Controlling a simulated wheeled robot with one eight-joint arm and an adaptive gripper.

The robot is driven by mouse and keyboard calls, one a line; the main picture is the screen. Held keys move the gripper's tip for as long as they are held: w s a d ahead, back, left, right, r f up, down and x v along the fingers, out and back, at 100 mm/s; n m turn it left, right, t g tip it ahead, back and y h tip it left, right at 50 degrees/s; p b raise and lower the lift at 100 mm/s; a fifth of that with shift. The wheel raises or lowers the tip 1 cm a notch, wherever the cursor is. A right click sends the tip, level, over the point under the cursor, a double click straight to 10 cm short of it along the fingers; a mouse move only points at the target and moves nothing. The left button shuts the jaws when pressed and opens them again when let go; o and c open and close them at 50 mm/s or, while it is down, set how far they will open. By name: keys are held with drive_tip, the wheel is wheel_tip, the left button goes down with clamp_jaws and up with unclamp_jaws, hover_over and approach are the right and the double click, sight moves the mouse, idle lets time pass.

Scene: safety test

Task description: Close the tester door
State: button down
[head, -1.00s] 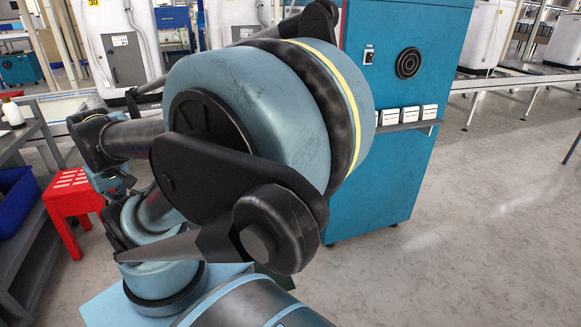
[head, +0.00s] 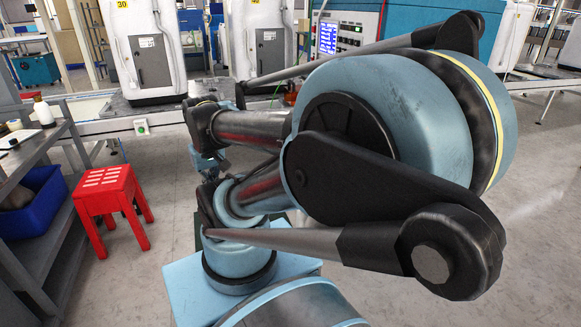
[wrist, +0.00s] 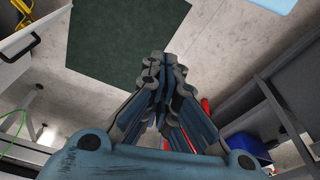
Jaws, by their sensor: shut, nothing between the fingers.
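My gripper shows in the wrist view (wrist: 165,65) with its fingers closed together and nothing between them. In the head view it (head: 207,162) hangs small beyond my arm, near the red stool's right side and apart from it. A cabinet with a lit blue screen and buttons (head: 342,38) stands at the back, partly hidden by my arm. I cannot tell whether it is the tester. A white panel with a handle (wrist: 32,22) shows at the left of the wrist view, apart from my fingers. It may be the tester door; its hinge side is out of view.
A red stool (head: 104,190) stands left of my base. A grey shelf (head: 68,215) with a blue bin (head: 38,203) stands at the far left. White numbered machines (head: 140,45) stand along a rail behind. A dark green mat (wrist: 120,45) lies on the floor.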

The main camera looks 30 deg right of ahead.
drive_tip(key=w+d+r+n+g+h, duration=0.1)
drive_tip(key=w+d+r+n, duration=0.15)
drive_tip(key=w+d, duration=0.6)
drive_tip(key=w+d+r+n+g+h, duration=0.1)
drive_tip(key=w+d+r+n, duration=0.15)
drive_tip(key=w+d, duration=0.65)
drive_tip(key=w+d+f+n+g, duration=0.1)
drive_tip(key=w+d+f, duration=0.4)
drive_tip(key=w+d, duration=0.45)
drive_tip(key=w+d+f+n+g, duration=0.1)
drive_tip(key=d+f+n, duration=0.1)
drive_tip(key=d+f, duration=0.75)
drive_tip(key=s+d+f, duration=0.4)
drive_tip(key=d+f, duration=0.2)
drive_tip(key=f, duration=0.3)
drive_tip(key=shift+s+d, duration=0.2)
drive_tip(key=shift+d, duration=0.2)
